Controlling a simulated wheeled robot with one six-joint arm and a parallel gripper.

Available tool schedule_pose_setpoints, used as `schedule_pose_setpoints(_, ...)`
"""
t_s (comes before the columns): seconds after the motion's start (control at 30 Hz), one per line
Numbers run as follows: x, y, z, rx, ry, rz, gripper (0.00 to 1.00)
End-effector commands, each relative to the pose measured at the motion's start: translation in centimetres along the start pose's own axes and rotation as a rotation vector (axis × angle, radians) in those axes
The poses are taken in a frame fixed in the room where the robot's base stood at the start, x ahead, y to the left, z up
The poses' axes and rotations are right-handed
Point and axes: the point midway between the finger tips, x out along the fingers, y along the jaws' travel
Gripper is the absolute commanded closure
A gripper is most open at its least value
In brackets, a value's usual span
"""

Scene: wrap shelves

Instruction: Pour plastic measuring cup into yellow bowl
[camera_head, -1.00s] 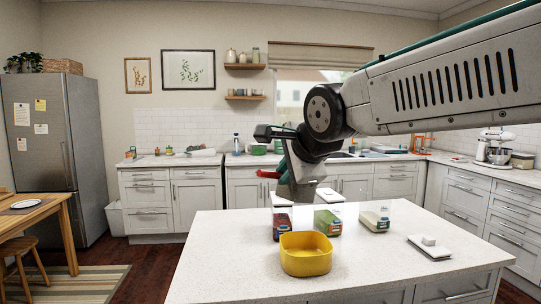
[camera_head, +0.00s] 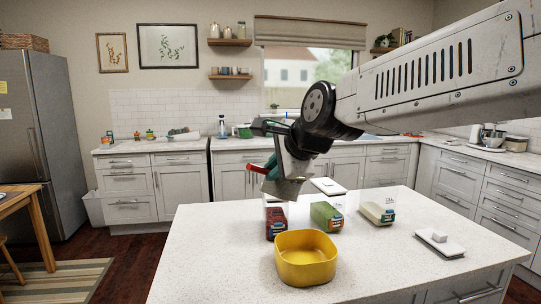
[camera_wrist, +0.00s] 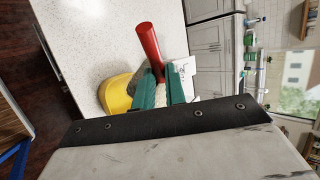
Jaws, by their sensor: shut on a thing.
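The yellow bowl (camera_head: 306,259) stands open and upright near the front edge of the white counter; part of it shows in the wrist view (camera_wrist: 116,97) beside my fingers. My gripper (camera_head: 271,164) is above the counter, up and slightly left of the bowl. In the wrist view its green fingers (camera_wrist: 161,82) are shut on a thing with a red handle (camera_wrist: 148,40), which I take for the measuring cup. The red handle (camera_head: 257,169) points left in the head view. The cup's body and its contents are not clear.
Behind the bowl stand a clear-topped red container (camera_head: 276,222), a green one (camera_head: 326,216) and a pale one (camera_head: 377,213). A white dish (camera_head: 439,242) lies at the right and a white lid-like piece (camera_head: 328,186) further back. The counter left of the bowl is clear.

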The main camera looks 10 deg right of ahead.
Motion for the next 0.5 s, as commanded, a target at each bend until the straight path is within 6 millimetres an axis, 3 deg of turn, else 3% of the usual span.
schedule_pose_setpoints(0.5,4.7,4.3,-3.8,0.170,-0.112,0.068,1.00)
